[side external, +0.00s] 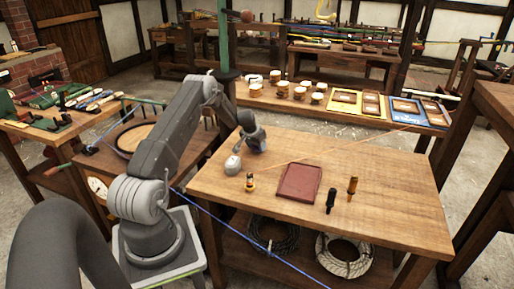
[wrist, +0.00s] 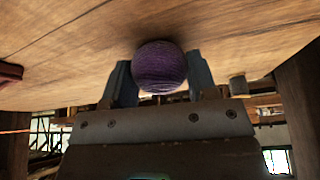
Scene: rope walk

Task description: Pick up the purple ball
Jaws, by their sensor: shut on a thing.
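The purple ball (wrist: 160,66), wrapped in what looks like thread, sits between the two fingers of my gripper (wrist: 158,80) in the wrist view. The fingers are shut on it from both sides. In the side view my gripper (side external: 256,145) is low over the back left of the wooden table (side external: 400,165), and the ball is mostly hidden there. I cannot tell whether the ball touches the tabletop.
A whitish ball (side external: 232,165) and a small banded spool (side external: 250,184) stand near my gripper. A dark red tray (side external: 299,182) lies mid-table. A black-handled tool (side external: 331,200) and a brown-handled tool (side external: 352,187) are to its right. A thin cord crosses the tabletop.

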